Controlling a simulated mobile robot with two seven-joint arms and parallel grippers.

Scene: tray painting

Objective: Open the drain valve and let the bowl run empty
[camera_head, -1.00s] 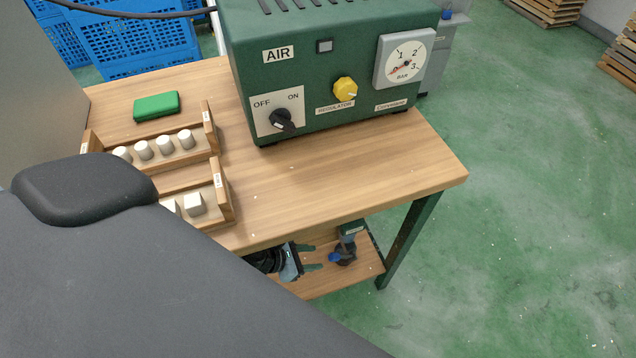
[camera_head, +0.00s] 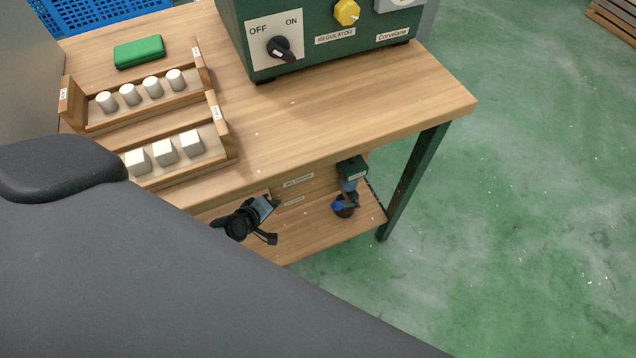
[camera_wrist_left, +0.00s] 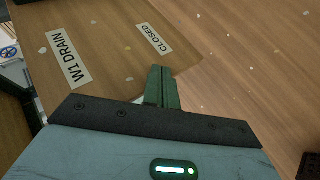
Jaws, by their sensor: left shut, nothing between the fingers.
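Under the table, a green-topped unit (camera_head: 352,170) hangs near the right end, with a grey part and a dark rounded lower part (camera_head: 345,211) that has a blue piece (camera_head: 338,205). I cannot tell the bowl's fill level or the valve's position. My left gripper (camera_head: 276,202) is left of this unit, apart from it, above the lower shelf. Its green fingers (camera_wrist_left: 163,86) are together and empty in the left wrist view. Labels "W1 DRAIN" (camera_wrist_left: 70,55) and "CLOSED" (camera_wrist_left: 154,38) are on the wood beyond them. My right gripper is out of view.
The tabletop (camera_head: 340,120) overhangs the lower shelf (camera_head: 310,232); a green leg (camera_head: 412,180) stands at the right. A green machine (camera_head: 370,40) with an OFF/ON knob (camera_head: 281,48) sits on top, left of it wooden racks (camera_head: 140,118) and a green block (camera_head: 139,51).

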